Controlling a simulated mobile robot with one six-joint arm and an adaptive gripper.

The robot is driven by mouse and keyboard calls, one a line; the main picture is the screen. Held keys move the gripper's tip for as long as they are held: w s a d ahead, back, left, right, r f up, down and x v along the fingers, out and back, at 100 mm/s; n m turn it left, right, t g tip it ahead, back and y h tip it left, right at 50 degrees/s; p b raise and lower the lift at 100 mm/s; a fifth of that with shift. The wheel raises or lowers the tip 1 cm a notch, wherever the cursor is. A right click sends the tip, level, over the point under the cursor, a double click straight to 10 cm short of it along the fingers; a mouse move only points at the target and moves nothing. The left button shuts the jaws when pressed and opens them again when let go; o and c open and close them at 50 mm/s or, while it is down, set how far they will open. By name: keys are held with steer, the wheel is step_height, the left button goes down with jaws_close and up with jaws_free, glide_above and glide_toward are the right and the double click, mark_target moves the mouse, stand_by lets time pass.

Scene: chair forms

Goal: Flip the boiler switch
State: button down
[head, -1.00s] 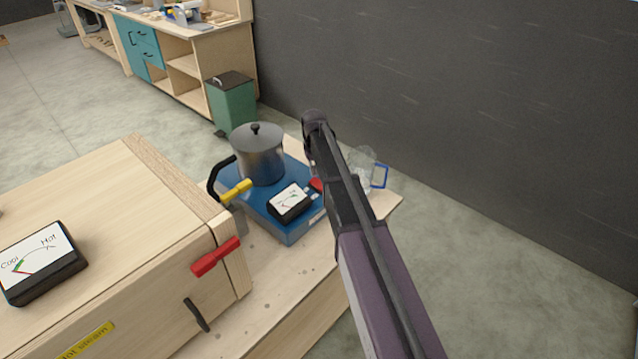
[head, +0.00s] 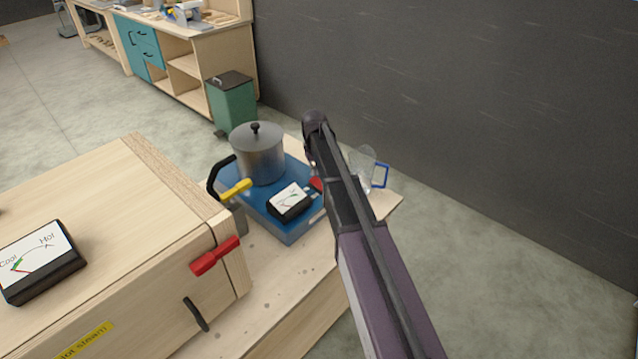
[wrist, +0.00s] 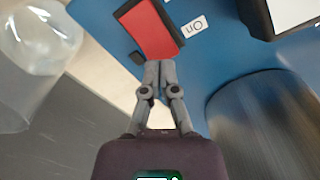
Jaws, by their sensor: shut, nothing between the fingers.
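The boiler is a blue box (head: 284,234) on a wooden bench, with a metal pot (head: 258,160) and a small gauge (head: 289,200) on top. Its red switch (head: 316,183) shows beside my arm in the head view. In the wrist view the red switch (wrist: 150,30) lies just ahead of my fingertips, with an "On" label (wrist: 193,28) beside it. My gripper (wrist: 160,65) is shut and empty, its tips at the switch's near edge; I cannot tell whether they touch. My arm hides the gripper in the head view.
A clear jug with a blue handle (head: 380,176) stands right of the boiler. A wooden steam box (head: 130,215) with a red handle (head: 214,256) and a gauge (head: 40,262) is at left. A yellow-handled valve (head: 236,188) sits before the pot. Open floor lies right.

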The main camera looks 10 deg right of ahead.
mark_target(315, 180)
steer(key=shift+f+b, duration=1.25)
steer(key=shift+f, duration=0.05)
stand_by(1.1)
steer(key=shift+r, duration=0.1)
steer(key=shift+r+p, duration=3.45)
steer(key=shift+p, duration=0.1)
steer(key=shift+s, duration=0.1)
steer(key=s+m, duration=0.1)
steer(key=s, duration=2.8)
steer(key=shift+d, duration=0.2)
